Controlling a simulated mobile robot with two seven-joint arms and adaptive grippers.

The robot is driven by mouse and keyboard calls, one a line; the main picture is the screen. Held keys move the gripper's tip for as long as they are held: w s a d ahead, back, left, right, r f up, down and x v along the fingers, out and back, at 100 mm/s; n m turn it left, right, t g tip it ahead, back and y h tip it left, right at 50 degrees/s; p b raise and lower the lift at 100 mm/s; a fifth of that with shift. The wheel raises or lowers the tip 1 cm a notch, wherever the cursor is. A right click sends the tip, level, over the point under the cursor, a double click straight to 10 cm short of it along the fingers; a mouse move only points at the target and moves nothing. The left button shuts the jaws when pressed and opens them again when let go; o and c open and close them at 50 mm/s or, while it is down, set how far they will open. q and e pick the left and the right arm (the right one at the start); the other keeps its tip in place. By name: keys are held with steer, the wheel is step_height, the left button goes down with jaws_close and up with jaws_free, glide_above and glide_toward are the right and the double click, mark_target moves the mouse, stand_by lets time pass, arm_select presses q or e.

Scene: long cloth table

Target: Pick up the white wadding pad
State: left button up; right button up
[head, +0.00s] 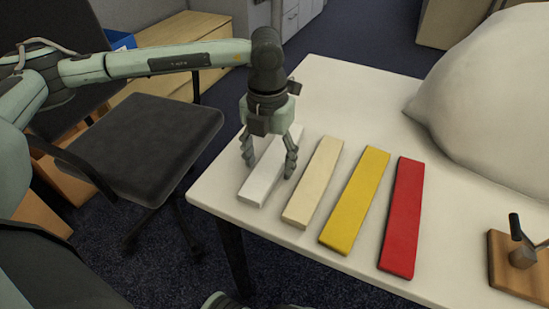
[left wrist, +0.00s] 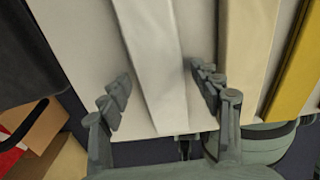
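The white wadding pad (head: 260,181) is a long flat white bar lying at the left end of a row on the table. My left gripper (head: 269,166) is above it, pointing down, with its fingers open on either side of the pad. In the left wrist view the white pad (left wrist: 160,65) runs between the two spread fingers of the gripper (left wrist: 163,92). No grip on the pad shows, and part of it is hidden behind the gripper in the head view.
Cream (head: 313,182), yellow (head: 355,201) and red (head: 402,217) pads lie to the right, the cream one close to my right-hand finger. A large pale sack (head: 490,95) and a wooden block with a metal fitting (head: 512,268) stand farther right. A dark chair (head: 150,135) is beside the white table (head: 345,95).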

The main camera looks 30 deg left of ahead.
arm_select(q)
steer(key=c, duration=0.7)
